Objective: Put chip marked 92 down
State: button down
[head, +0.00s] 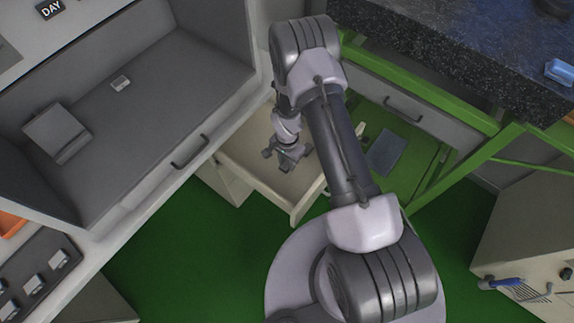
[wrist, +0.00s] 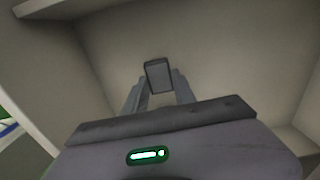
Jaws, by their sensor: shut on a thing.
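My gripper (head: 287,158) is over an open beige drawer (head: 298,207) in the head view. In the wrist view my gripper (wrist: 158,84) is shut on a small dark rectangular chip (wrist: 158,75) held between its fingertips. No number can be read on the chip, so I cannot tell whether it is the one marked 92. The chip is hidden in the head view. The drawer's pale interior (wrist: 210,50) surrounds the fingers in the wrist view. I cannot tell whether the chip touches the drawer bottom.
A grey open compartment (head: 150,120) at the left holds a small light chip (head: 120,83) and a grey block (head: 57,132). A dark speckled worktop (head: 460,60) on a green frame stands at the right. A tray of several chips (head: 35,285) is at lower left.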

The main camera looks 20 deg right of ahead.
notch_tip(320, 180, up, 6)
jog(key=shift+f+p, duration=0.1)
jog(key=shift+p, duration=0.65)
notch_tip(320, 180, up, 8)
jog(key=p, duration=0.4)
notch_tip(320, 180, up, 8)
jog(key=r+n+b, duration=0.1)
jog(key=n+b, duration=0.2)
jog(key=n, duration=0.2)
send_over(287, 164)
jog(key=s+r+n+b, duration=0.1)
jog(key=s+r+n, duration=0.2)
jog(key=r+n, duration=0.2)
notch_tip(287, 164, up, 3)
jog(key=shift+a+r+n, duration=0.1)
jog(key=shift+a+n, duration=0.05)
jog(key=shift+n, duration=0.15)
jog(key=shift+s, duration=0.1)
